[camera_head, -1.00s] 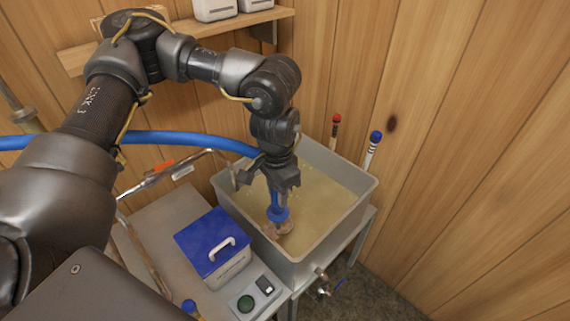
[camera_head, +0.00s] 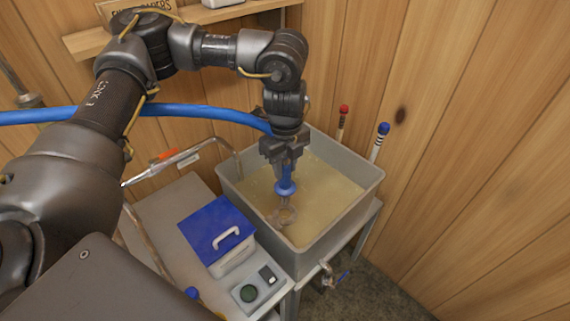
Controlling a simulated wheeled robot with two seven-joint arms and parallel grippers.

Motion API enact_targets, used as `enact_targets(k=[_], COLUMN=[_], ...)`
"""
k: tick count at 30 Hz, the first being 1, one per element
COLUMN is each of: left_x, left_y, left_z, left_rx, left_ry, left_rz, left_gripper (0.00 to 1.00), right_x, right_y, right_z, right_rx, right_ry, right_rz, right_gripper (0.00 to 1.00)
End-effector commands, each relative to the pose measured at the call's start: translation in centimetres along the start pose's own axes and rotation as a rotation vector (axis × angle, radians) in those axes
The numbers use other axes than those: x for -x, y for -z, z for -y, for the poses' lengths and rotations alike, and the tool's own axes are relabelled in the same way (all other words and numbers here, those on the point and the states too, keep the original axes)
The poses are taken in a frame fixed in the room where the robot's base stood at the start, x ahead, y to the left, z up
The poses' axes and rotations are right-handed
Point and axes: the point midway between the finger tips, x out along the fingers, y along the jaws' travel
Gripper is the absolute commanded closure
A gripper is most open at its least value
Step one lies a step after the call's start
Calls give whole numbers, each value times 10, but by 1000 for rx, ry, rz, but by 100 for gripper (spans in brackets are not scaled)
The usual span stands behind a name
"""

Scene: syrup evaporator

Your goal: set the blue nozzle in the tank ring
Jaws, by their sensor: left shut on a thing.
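The blue nozzle (camera_head: 286,186) hangs below my left gripper (camera_head: 285,164), whose fingers are shut on it. It points down over the grey tank (camera_head: 341,219) of cloudy yellowish liquid. The tank ring (camera_head: 284,214) shows as a small pale round shape just below the nozzle's lower end, near the tank's front left side. I cannot tell whether the nozzle touches the ring. A thick blue hose (camera_head: 190,112) runs from the left to behind my left wrist. My right gripper is not in view.
A bent metal pipe (camera_head: 190,150) reaches the tank's left rim. Red-topped (camera_head: 343,112) and blue-topped (camera_head: 383,131) sticks stand at the back.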

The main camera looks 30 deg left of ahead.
Motion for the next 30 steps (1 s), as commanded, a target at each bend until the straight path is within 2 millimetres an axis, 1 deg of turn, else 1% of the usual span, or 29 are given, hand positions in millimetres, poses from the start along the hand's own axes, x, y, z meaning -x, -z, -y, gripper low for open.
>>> enact_targets(k=[3, 6, 10, 17, 23, 30], left_x=[0, 0, 0, -2, -16, -42], left_y=[-3, -5, -6, -7, -7, -6], left_z=[3, 4, 5, 5, 5, 5], left_rx=[-142, -225, -282, -295, -293, -293], left_ry=[0, 0, -1, -1, -1, -1], left_rz=[-2, -3, -3, -3, -3, -3], left_gripper=[100, 100, 100, 100, 100, 100], right_x=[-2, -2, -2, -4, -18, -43], right_y=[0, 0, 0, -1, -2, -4], right_z=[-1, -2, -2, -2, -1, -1], right_rx=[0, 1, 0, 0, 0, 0], right_ry=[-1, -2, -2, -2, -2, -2], right_rz=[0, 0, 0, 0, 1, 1], right_gripper=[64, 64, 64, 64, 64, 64])
